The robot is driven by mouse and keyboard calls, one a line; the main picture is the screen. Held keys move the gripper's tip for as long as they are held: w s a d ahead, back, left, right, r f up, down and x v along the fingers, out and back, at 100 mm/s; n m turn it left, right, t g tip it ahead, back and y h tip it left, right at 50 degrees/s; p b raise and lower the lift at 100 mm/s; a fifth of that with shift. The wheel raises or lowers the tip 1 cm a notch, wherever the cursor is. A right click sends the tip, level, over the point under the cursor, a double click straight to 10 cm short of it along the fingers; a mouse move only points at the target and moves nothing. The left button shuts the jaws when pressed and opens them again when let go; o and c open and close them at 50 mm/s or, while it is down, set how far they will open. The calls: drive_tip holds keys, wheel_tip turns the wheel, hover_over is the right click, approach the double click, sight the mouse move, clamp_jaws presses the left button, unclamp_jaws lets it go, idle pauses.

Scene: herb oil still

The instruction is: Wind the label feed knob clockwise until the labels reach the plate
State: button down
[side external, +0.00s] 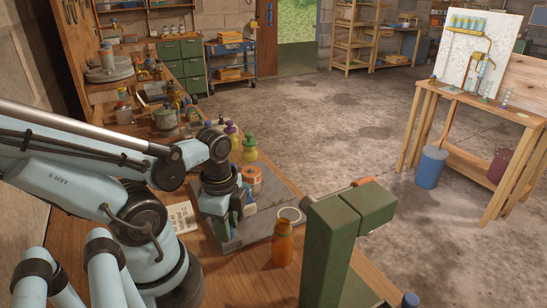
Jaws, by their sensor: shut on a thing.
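My gripper (235,214) points down over a grey base plate (255,241) on the wooden bench. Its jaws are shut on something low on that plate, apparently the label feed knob. The fingers hide most of the knob, so its turn cannot be read. An orange roll-like part (250,176) sits just behind the gripper on the same base. A pale ring-shaped part (291,214) is at the base's right side. I cannot make out the labels or how far they reach.
An orange bottle (282,246) stands in front of the base. A large green post with an arm (340,230) rises at the near right. Purple and green bottles (249,147) stand behind. A printed card (181,217) lies left of the base. Jars crowd the bench's back left.

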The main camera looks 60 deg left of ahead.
drive_tip(key=shift+m, duration=0.4)
drive_tip(key=c, duration=0.9)
unclamp_jaws()
drive_tip(key=shift+o, duration=0.2)
drive_tip(key=shift+r, duration=0.1)
drive_tip(key=shift+s+d+r, duration=0.1)
drive_tip(key=shift+s+r, duration=0.05)
drive_tip(key=shift+r, duration=3.5)
